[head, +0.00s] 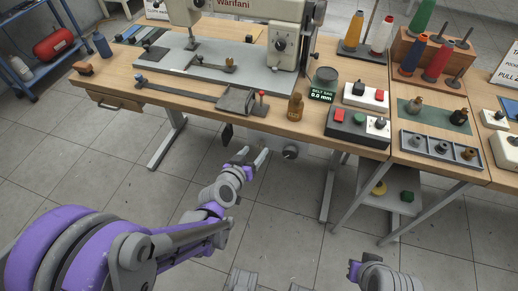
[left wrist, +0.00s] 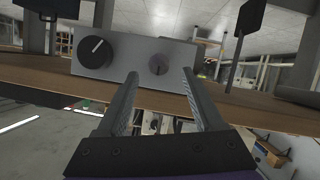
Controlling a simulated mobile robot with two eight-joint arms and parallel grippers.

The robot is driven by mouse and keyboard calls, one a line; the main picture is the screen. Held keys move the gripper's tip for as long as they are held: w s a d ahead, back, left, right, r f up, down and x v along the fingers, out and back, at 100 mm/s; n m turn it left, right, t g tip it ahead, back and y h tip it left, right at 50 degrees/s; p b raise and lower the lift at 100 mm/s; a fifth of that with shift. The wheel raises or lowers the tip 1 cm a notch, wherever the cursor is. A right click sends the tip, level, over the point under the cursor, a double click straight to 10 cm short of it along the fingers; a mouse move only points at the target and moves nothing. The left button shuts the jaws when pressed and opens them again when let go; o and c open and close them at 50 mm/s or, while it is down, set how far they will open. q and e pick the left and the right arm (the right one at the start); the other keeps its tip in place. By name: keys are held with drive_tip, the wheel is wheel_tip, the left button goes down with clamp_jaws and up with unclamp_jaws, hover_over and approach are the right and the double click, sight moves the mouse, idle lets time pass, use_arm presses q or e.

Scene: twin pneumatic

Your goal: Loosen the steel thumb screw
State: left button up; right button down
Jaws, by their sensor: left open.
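A round steel thumb screw (left wrist: 158,64) sits on the face of a grey box (left wrist: 120,60) under the front edge of the table. The box also carries a larger black knob (left wrist: 91,47), which shows in the head view (head: 291,152). My left gripper (head: 253,156) is open, below the table edge and in front of the box. In the left wrist view its two fingers (left wrist: 160,74) point at the screw, which appears between their tips with nothing gripped. I cannot tell the remaining distance. The screw is hidden in the head view. Only a purple and grey part of my right arm shows at bottom right.
The table edge (left wrist: 140,89) runs close beside the box. A dark hanging piece (head: 227,132) is left of my left gripper. A sewing machine (head: 245,32) and an amber bottle (head: 295,106) stand on the table. The floor in front is clear.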

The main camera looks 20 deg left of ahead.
sight(259, 147)
use_arm(q)
drive_tip(key=shift+b+x, duration=0.3)
drive_tip(key=shift+x, duration=1.6)
clamp_jaws()
